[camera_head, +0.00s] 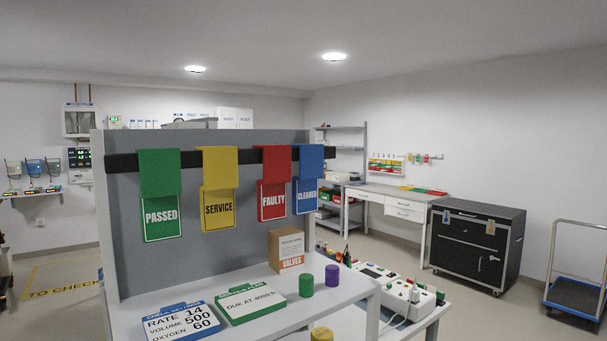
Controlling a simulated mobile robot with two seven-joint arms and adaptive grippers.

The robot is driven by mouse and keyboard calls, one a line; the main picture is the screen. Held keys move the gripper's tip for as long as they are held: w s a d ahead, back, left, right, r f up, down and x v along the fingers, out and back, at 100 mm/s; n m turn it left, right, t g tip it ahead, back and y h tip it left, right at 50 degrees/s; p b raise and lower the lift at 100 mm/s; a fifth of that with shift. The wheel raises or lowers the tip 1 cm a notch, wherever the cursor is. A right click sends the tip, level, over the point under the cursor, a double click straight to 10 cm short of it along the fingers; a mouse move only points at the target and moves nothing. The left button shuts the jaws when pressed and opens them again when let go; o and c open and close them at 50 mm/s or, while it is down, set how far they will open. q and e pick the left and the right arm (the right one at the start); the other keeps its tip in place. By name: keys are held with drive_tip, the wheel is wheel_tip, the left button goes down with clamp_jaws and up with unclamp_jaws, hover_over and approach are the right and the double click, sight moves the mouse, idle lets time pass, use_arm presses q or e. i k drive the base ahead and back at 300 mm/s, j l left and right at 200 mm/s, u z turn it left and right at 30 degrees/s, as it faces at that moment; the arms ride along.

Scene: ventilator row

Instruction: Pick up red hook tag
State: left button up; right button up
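The red hook tag (272,184) reads FAULTY and hangs over the black rail (128,162) on the grey panel. The green PASSED tag (161,194) hangs furthest left. The red tag's front is unobstructed and it hangs straight down. Neither of my grippers shows in the head view.
The white table (255,325) below the panel bears a cardboard VALVES box (287,250), a green cylinder (306,285), a purple cylinder (332,276) and two cards lying flat. A black cabinet (477,247) and a trolley (576,275) stand right. Floor between is clear.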

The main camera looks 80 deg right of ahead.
sight(272, 191)
drive_tip(key=z, duration=2.8)
drive_tip(key=k+j+z, duration=0.1)
drive_tip(key=j+z, duration=0.15)
drive_tip(key=z, duration=0.15)
drive_tip(key=k+j+z, duration=0.1)
drive_tip(key=z, duration=0.3)
drive_tip(key=k+j+z, duration=0.15)
drive_tip(key=z, duration=0.25)
drive_tip(key=j, duration=0.1)
